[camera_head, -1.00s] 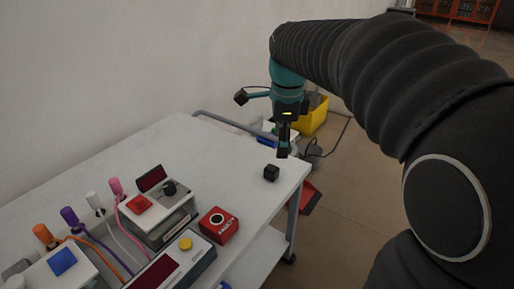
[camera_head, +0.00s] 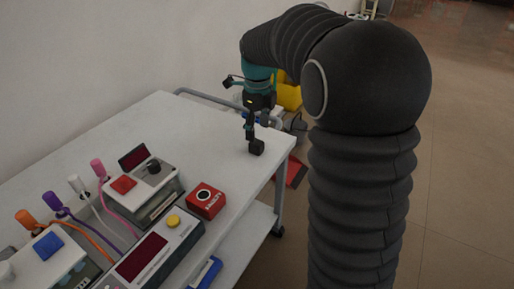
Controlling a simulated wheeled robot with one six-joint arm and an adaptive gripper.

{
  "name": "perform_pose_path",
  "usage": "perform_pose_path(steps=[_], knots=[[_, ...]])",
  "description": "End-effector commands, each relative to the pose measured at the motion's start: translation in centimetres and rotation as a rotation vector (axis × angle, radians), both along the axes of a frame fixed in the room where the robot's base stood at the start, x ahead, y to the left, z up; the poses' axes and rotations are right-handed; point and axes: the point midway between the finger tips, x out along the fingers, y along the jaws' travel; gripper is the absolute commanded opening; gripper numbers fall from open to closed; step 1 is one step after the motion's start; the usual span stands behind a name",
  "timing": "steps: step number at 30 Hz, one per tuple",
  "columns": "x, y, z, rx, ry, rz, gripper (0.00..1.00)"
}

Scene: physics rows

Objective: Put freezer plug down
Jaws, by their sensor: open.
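A small black block (camera_head: 257,147) sits on the white table near its right edge; I cannot tell for sure whether it is the freezer plug. My gripper (camera_head: 250,136) points down right at the block, at its upper left in the picture. It is open. Whether its fingers touch the block cannot be made out. Orange (camera_head: 26,219), purple (camera_head: 53,201), white (camera_head: 76,184) and pink (camera_head: 98,168) plugs with cables stand in a row at the left.
The white table (camera_head: 150,125) is clear behind the devices. A yellow bin (camera_head: 289,97) is on the floor beyond.

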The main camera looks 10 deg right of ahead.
Motion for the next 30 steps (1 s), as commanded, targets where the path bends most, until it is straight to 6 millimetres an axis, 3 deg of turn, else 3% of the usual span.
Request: perform_pose_path(steps=[7,16,25,26,30], knots=[[0.1,0.1,-1.6,0.0,0.0,0.001,0.67],[0.5,0.2,-5.4,0.0,0.0,0.001,0.67],[0.5,0.2,-5.9,0.0,-0.001,0.001,0.67],[0.5,0.2,-5.9,0.0,-0.001,0.001,0.64],[0.5,0.2,-5.9,0.0,-0.001,0.001,0.29]])
